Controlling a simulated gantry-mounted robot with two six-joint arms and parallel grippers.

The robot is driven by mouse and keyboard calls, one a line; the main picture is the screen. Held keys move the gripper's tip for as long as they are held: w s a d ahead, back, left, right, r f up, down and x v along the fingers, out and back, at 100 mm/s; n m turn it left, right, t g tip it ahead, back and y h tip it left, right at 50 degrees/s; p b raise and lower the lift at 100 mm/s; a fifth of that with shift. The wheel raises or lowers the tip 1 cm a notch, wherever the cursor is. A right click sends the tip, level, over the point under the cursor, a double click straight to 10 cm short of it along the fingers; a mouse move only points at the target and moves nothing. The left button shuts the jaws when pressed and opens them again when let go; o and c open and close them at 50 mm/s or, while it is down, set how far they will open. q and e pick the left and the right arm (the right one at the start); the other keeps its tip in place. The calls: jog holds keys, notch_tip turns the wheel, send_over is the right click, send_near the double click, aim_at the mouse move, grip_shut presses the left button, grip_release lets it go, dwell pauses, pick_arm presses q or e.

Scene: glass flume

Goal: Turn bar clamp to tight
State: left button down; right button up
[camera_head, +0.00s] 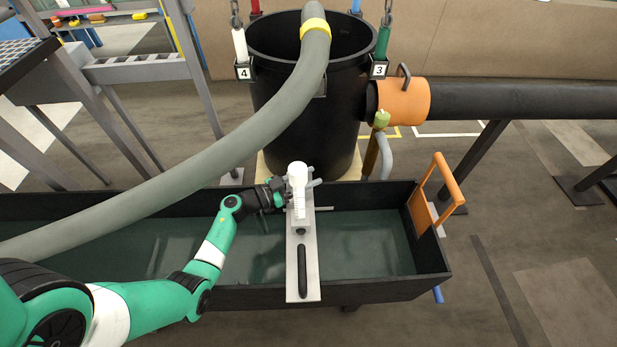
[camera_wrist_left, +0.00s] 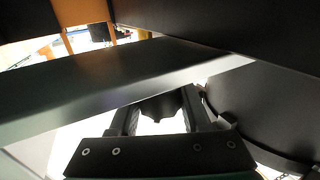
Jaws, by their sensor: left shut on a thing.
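A pale metal plate (camera_head: 303,262) lies across the flume from wall to wall, with a white upright instrument (camera_head: 298,190) at its far end and a long black piece (camera_head: 302,270) on its near half. My left gripper (camera_head: 280,194) is at the left side of the plate's far end, beside the white instrument. In the left wrist view its fingers (camera_wrist_left: 163,112) are closed around a dark piece just beneath a grey metal edge (camera_wrist_left: 120,80). I take this piece to be the bar clamp's handle; most of the clamp is hidden. My right gripper is out of view.
The flume (camera_head: 365,290) holds dark water and has an orange gate frame (camera_head: 434,190) at its right end. A thick grey hose (camera_head: 200,155) arches over it to a black barrel (camera_head: 300,110) behind. The flume right of the plate is clear.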

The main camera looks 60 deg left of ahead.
pick_arm(q)
jog(key=n+y+p, duration=0.2)
jog(key=y+p, duration=0.1)
jog(key=shift+a+r, duration=0.15)
jog(key=shift+r, duration=0.15)
jog(key=shift+a+f+n+g+y, duration=0.15)
jog(key=shift+n+g+y, duration=0.15)
jog(key=shift+n+y, duration=0.5)
jog(key=shift+a+f+y, duration=0.1)
jog(key=shift+f+y, duration=0.05)
jog(key=shift+y, duration=0.45)
jog(key=shift+s+a+n+g+y, duration=0.1)
jog(key=shift+a+n+g+y, duration=0.1)
jog(key=shift+n+g+y, duration=0.5)
jog(key=shift+c, duration=1.9)
grip_release()
